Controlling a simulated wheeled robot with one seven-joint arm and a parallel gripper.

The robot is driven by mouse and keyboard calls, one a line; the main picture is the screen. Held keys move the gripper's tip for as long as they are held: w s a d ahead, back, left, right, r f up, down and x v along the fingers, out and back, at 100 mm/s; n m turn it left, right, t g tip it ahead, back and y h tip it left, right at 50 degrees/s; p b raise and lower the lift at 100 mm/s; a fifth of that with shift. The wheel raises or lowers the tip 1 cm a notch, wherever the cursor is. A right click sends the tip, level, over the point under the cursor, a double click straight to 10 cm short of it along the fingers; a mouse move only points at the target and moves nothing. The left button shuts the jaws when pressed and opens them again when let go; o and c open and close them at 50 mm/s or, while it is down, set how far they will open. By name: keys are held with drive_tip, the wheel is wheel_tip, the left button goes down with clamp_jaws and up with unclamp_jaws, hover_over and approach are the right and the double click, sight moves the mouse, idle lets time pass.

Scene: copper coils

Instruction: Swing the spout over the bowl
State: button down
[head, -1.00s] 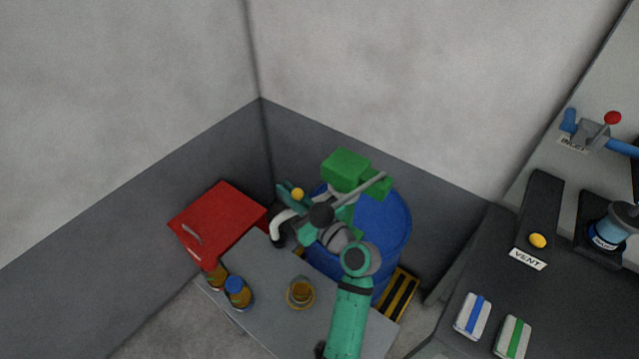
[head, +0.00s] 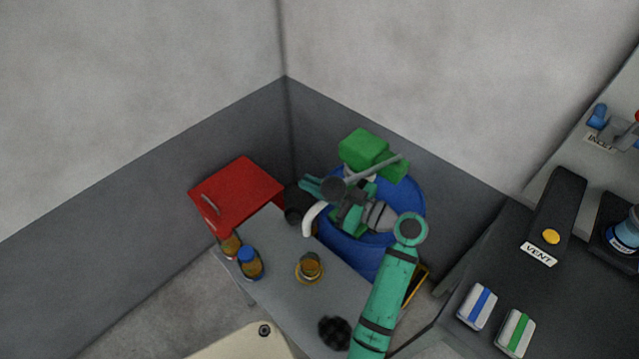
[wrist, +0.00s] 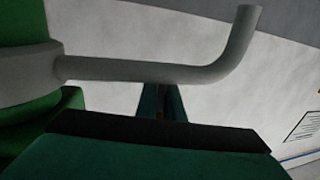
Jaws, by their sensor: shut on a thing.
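The spout is a pale grey pipe with a bent end (head: 312,218), attached to the green pump on a blue drum (head: 350,250). In the wrist view the spout (wrist: 140,69) runs across from a grey collar on a green body, and its bent end is clear. My gripper (wrist: 163,105) is shut on the spout's straight part; in the head view my arm and hand cover the grip. The amber round bowl (head: 310,266) stands on the grey table. The spout's tip appears just behind the bowl in the picture; I cannot tell its height.
A dark fuzzy ball (head: 335,332) lies near the front. A dark console (head: 530,265) stands at right; walls close off the back.

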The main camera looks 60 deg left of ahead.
drive_tip(key=shift+w+d+r, duration=0.1)
drive_tip(key=shift+w+r, duration=0.05)
drive_tip(key=shift+r, duration=0.3)
drive_tip(key=c, duration=1.9)
unclamp_jaws()
drive_tip(key=shift+o, duration=0.4)
drive_tip(key=shift+f, duration=0.15)
drive_tip(key=shift+d+f, duration=0.1)
drive_tip(key=v, duration=1)
drive_tip(key=shift+d, duration=0.35)
